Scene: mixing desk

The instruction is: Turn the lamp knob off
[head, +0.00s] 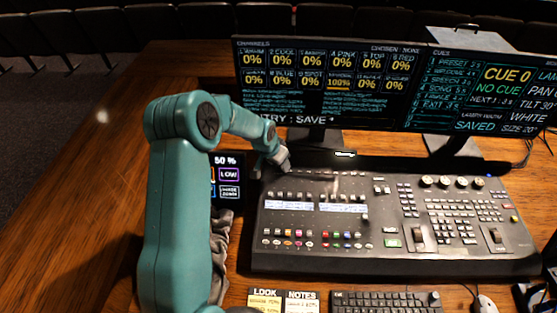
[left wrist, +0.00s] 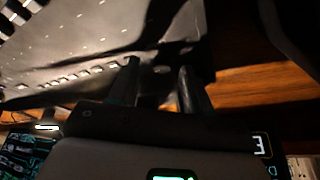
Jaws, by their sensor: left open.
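My left gripper (head: 285,166) is at the back left corner of the mixing console (head: 300,240). In the left wrist view, the open left gripper (left wrist: 160,88) has its two fingers apart, with the dark edge of the console (left wrist: 75,40) beyond them. Nothing is clearly held between the fingers. I cannot make out the lamp knob in either view; the gripper and shadow cover that corner. A pale lit patch shows on the console's upper part to the right of the gripper. My right gripper is not in view.
Two monitors (head: 330,85) stand behind the console. A small screen (head: 228,178) is left of it, close to my left arm. A keyboard (head: 385,302), a mouse (head: 485,303) and note cards (head: 283,300) lie in front. The wooden desk (head: 110,170) is clear at left.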

